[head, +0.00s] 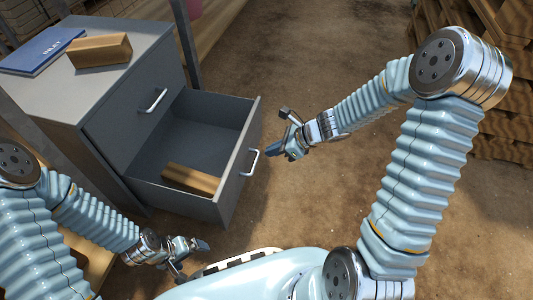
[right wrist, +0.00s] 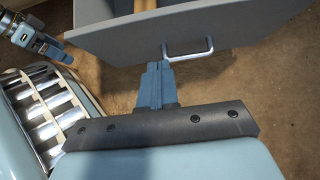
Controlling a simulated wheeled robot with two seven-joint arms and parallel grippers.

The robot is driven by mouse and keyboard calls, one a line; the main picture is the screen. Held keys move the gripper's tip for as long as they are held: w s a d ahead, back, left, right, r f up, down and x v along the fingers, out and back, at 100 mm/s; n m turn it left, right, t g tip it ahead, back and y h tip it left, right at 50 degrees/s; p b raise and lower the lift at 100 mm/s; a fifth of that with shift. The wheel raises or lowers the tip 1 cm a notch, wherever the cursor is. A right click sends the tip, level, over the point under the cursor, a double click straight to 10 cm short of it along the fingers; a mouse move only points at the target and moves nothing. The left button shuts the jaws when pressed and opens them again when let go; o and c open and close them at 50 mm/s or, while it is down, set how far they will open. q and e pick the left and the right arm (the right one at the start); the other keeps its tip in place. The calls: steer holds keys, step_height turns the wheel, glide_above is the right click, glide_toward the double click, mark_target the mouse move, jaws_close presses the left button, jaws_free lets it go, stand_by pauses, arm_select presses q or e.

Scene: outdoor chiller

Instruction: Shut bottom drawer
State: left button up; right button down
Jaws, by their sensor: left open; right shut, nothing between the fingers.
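The grey cabinet's bottom drawer (head: 238,178) is pulled well out in the head view, with a metal bar handle (head: 249,163) on its front. A wooden block (head: 191,180) lies inside it. My right gripper (head: 276,152) is shut and empty, just right of the drawer front near the handle. In the right wrist view its fingers (right wrist: 153,83) point at the drawer front (right wrist: 200,32), close to the left end of the handle (right wrist: 188,50); I cannot tell whether they touch. My left gripper (head: 203,246) is open, low in front of the drawer.
The upper drawer, with its handle (head: 153,101), is shut. A blue book (head: 42,50) and a wooden block (head: 100,50) lie on the cabinet top (head: 90,92). Wooden pallets (head: 500,125) stand at the right. The brown floor right of the drawer is clear.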

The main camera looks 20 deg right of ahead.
mark_target(237, 158)
arm_select(q)
steer(key=shift+f+b, duration=1.3)
steer(key=shift+f, duration=0.35)
arm_select(e)
steer(key=shift+w+a+f, duration=0.85)
steer(key=shift+a, duration=0.4)
steer(key=shift+w+a+f, duration=0.8)
steer(key=shift+a+f, duration=0.1)
steer(key=shift+a, duration=0.35)
steer(key=shift+w+a+f, duration=0.85)
steer(key=shift+a, duration=0.4)
